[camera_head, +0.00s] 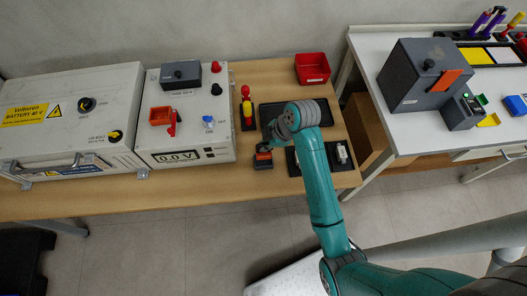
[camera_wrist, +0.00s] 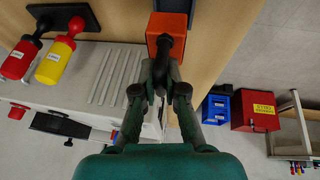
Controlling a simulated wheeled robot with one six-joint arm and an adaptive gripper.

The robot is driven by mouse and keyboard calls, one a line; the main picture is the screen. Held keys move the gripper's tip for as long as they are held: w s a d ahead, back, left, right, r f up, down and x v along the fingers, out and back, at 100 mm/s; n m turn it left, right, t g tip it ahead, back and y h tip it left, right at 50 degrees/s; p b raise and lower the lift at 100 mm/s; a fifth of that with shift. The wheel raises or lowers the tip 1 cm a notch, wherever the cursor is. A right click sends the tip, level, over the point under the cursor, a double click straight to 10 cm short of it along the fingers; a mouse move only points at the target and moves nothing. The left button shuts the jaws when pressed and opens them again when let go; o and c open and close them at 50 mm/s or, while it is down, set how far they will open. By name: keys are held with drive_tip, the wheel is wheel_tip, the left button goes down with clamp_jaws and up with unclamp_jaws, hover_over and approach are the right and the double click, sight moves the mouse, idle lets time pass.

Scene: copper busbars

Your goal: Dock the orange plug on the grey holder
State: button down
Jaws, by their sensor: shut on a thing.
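The orange plug (camera_wrist: 172,22) with its black handle is at the top of the wrist view. My gripper (camera_wrist: 163,68) is shut on the black handle. A dark grey block, which looks like the holder (camera_wrist: 174,5), shows right beyond the plug. In the head view my gripper (camera_head: 268,140) points down near the table's front edge. A strip of the orange plug (camera_head: 263,156) shows there, above the dark holder (camera_head: 263,165). I cannot tell whether the plug is seated on it or just above it.
A stand with red and yellow handled tools (camera_head: 247,105) is left of my gripper. A red bin (camera_head: 312,68) is behind. Dark trays (camera_head: 345,157) lie to the right.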

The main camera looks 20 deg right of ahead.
drive_tip(key=shift+f, duration=2.95)
drive_tip(key=shift+f, duration=0.1)
drive_tip(key=c, duration=1.2)
unclamp_jaws()
drive_tip(key=v, duration=1.2)
